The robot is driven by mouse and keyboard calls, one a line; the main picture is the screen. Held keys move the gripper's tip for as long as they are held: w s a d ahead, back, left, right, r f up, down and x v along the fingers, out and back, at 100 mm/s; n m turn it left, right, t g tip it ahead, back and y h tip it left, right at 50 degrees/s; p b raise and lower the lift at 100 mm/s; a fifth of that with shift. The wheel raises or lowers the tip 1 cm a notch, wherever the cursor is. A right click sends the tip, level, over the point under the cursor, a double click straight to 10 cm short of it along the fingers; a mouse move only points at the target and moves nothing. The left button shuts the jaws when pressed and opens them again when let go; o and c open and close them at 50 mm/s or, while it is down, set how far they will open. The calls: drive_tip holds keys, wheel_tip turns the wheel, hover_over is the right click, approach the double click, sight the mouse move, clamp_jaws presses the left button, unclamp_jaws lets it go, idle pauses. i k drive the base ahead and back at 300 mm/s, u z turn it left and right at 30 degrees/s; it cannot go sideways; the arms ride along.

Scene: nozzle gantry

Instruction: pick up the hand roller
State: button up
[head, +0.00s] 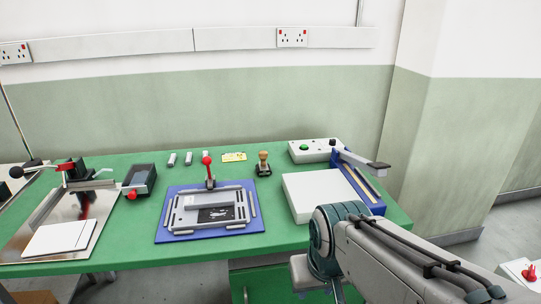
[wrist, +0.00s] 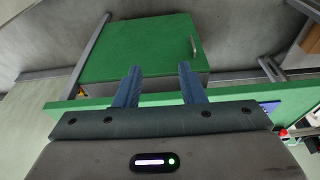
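My gripper (wrist: 159,70) shows in the wrist view with its two blue-grey fingers apart and nothing between them. It is in front of the green bench, facing a green cabinet door. The head view does not clearly show its fingers. No object is plainly a hand roller. A small tool with a wooden knob and dark base (head: 263,165) stands upright at the back middle of the green bench (head: 130,239) in the head view. A dark tray (head: 140,178) with a red knob at its front lies further left. I cannot tell whether either is the roller.
A blue plate with a grey frame (head: 208,212) and red-knobbed lever is mid-bench. A white board with a blue-edged cutting arm (head: 320,195) is at right, near a white control box (head: 313,150). A press-like stand (head: 75,195) is at left. Small grey cylinders lie behind.

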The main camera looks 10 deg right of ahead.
sight(263, 154)
drive_tip(key=i, duration=0.95)
